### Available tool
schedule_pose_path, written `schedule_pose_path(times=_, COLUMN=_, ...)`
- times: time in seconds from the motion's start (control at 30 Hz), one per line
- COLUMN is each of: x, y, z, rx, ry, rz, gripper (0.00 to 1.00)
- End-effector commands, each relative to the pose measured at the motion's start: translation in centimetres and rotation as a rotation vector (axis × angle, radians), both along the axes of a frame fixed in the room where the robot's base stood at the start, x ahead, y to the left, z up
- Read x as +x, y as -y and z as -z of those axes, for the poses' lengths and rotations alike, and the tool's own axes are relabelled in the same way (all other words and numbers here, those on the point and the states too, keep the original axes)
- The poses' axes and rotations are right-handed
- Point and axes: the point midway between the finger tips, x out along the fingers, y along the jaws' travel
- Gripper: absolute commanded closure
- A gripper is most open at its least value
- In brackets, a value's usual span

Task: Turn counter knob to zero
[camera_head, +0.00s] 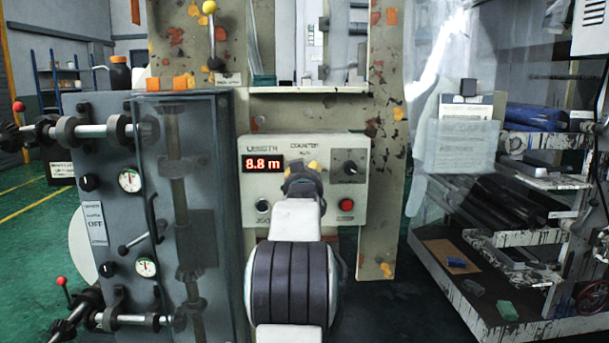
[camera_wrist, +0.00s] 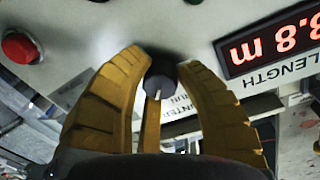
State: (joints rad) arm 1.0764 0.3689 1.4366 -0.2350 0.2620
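The counter panel (camera_head: 325,220) is cream and faces me, with a red display (camera_head: 262,164) reading 8.8 m. The dark counter knob (camera_wrist: 160,78) shows in the wrist view, by the COUNTER RUN label, which appears upside down there. Its pale pointer line points down in that view, towards the label. In the head view, my gripper (camera_head: 301,166) is at the panel's middle and hides the knob.
On the panel are a dark selector knob (camera_head: 350,168) at the right, a red button (camera_head: 346,205) below it and a dark button (camera_head: 262,205) at the lower left. A grey cabinet (camera_head: 205,240) with shafts stands left. A shelf rack (camera_head: 545,155) with rolls stands right.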

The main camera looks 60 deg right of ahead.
Motion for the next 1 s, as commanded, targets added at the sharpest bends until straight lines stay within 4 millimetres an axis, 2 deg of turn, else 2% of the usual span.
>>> schedule_pose_path(times=0.03, x=0.01, y=-0.01, z=0.01, rx=0.000, ry=0.000, rz=0.000, gripper=0.77)
schedule_pose_path(times=0.3, x=0.02, y=-0.01, z=0.03, rx=0.001, ry=0.000, rz=0.000, gripper=1.00)
schedule_pose_path(times=1.0, x=0.03, y=0.01, z=0.10, rx=0.019, ry=0.029, rz=-0.001, gripper=1.00)
